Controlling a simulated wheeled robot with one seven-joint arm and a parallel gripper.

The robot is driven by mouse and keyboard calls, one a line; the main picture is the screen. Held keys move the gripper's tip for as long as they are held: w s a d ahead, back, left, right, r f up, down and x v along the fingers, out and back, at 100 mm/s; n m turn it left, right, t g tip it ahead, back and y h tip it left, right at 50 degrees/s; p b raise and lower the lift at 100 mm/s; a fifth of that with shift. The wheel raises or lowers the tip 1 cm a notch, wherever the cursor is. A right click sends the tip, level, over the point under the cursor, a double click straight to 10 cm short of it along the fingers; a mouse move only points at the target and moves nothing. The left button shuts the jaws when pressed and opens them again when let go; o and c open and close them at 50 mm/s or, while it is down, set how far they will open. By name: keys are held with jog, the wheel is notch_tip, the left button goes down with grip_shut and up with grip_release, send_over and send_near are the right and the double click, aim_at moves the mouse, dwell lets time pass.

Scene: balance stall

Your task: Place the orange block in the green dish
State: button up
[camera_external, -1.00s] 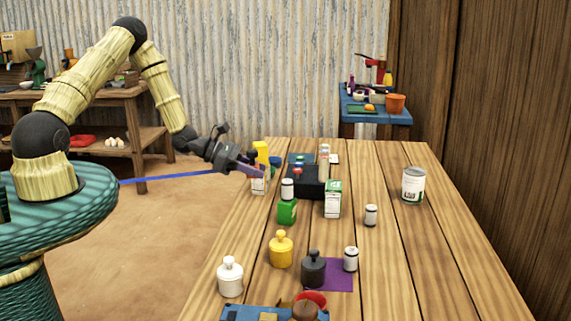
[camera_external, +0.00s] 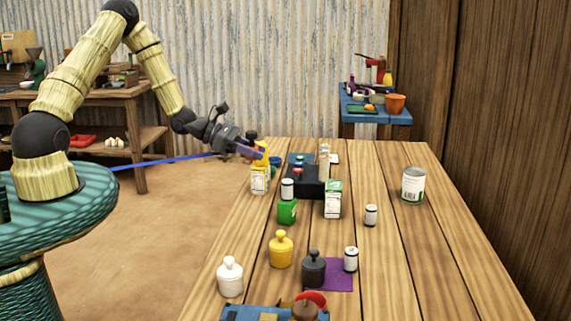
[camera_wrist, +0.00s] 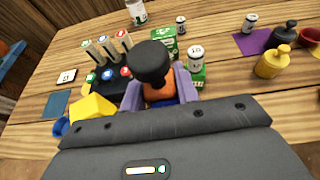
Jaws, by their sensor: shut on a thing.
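My gripper (camera_wrist: 158,90) is shut on an orange piece (camera_wrist: 157,93) with a large black knob above it, seen between the purple fingers in the wrist view. In the external view my gripper (camera_external: 249,150) is at the table's far left edge, with the black knob (camera_external: 251,135) above the fingers. The lower part of the held piece is hidden in both views. I cannot clearly make out a green dish. A green block-like thing (camera_external: 287,212) is close to a white canister (camera_external: 287,189); it also shows in the wrist view (camera_wrist: 197,77).
A yellow thing (camera_external: 262,155), a white carton (camera_external: 260,180) and a blue cup (camera_wrist: 61,127) are close to my gripper. A black box (camera_external: 312,190) and a green-white carton (camera_external: 333,200) stand farther right. The table's right side is mostly clear around a large can (camera_external: 413,185).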

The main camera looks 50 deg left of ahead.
notch_tip(320, 180, up, 3)
jog(key=w+a+b, duration=0.6)
jog(key=w+a, duration=1)
jog(key=f, duration=0.5)
jog(key=shift+w+d+f, duration=0.15)
jog(key=shift+d, duration=0.1)
jog(key=shift+f+p, duration=0.5)
jog(key=shift+f, duration=2.6)
jog(key=shift+f, duration=0.1)
